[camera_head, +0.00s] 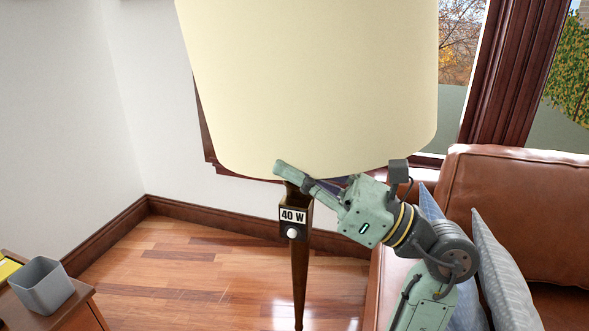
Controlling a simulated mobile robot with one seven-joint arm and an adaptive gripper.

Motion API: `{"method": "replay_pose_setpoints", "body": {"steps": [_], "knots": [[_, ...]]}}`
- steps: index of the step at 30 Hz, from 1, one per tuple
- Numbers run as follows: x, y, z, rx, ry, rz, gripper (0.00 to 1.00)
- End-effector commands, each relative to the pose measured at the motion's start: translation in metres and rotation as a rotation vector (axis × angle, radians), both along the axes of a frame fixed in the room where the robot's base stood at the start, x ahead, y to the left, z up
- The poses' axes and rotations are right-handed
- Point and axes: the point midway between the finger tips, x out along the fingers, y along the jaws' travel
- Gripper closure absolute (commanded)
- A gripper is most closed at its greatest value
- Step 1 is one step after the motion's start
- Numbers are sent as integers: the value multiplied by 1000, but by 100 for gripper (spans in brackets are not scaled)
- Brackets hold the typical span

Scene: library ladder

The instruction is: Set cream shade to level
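The cream shade (320,85) fills the top middle of the head view, and its top is cut off. It looks slightly tilted, with the right end of its lower rim a little higher than the left. It sits above a dark brown lamp stand (299,265) carrying a "40 W" label (293,216) and a round white knob (292,233). My gripper (285,172) reaches in from the lower right, with its fingertips at the shade's lower rim, in front of the stand. I cannot tell whether it touches the shade or how far its fingers are apart.
A brown leather sofa (525,200) with blue-grey cushions (500,275) stands at the right, close to my arm. A small wooden table (75,315) with a grey bin (42,286) is at the lower left. The wooden floor between them is clear. A window is behind.

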Motion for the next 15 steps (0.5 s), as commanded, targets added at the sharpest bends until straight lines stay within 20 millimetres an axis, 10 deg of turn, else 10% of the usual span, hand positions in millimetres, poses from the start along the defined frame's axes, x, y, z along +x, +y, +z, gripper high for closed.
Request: {"method": "replay_pose_setpoints", "body": {"steps": [15], "knots": [[12, 38, -5, 158, -53, 0, 100]]}}
